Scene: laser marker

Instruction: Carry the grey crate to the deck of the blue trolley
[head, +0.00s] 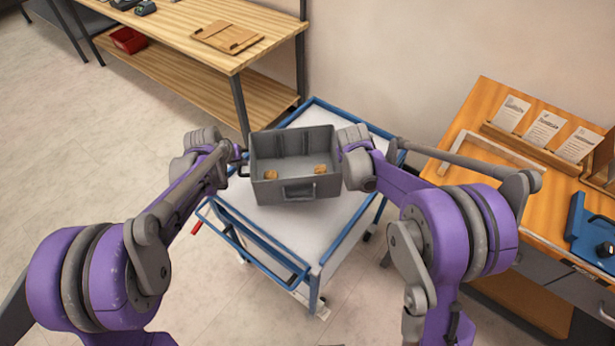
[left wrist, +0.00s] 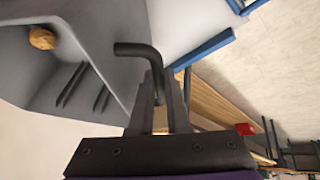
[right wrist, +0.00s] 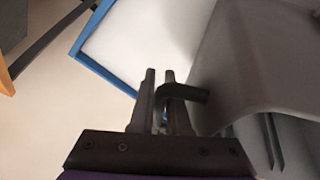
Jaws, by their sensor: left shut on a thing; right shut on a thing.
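The grey crate (head: 296,190) is upright between my two grippers, over the white deck (head: 285,240) of the blue trolley (head: 262,247). Two small brown round things (head: 271,174) lie inside it. I cannot tell whether its base touches the deck. My left gripper (head: 240,163) is shut on the crate's left handle, a dark bent bar (left wrist: 140,50) in the left wrist view. My right gripper (head: 345,155) is shut on the right handle, a dark bent bar (right wrist: 185,93) in the right wrist view. The right grip is partly hidden by the wrist in the head view.
A wooden shelf bench (head: 185,45) stands behind at the left, with a red bin (head: 129,40) on its lower shelf. A wooden table (head: 470,165) with cards and a blue device (head: 592,235) stands at the right, close to my right arm. The left floor is clear.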

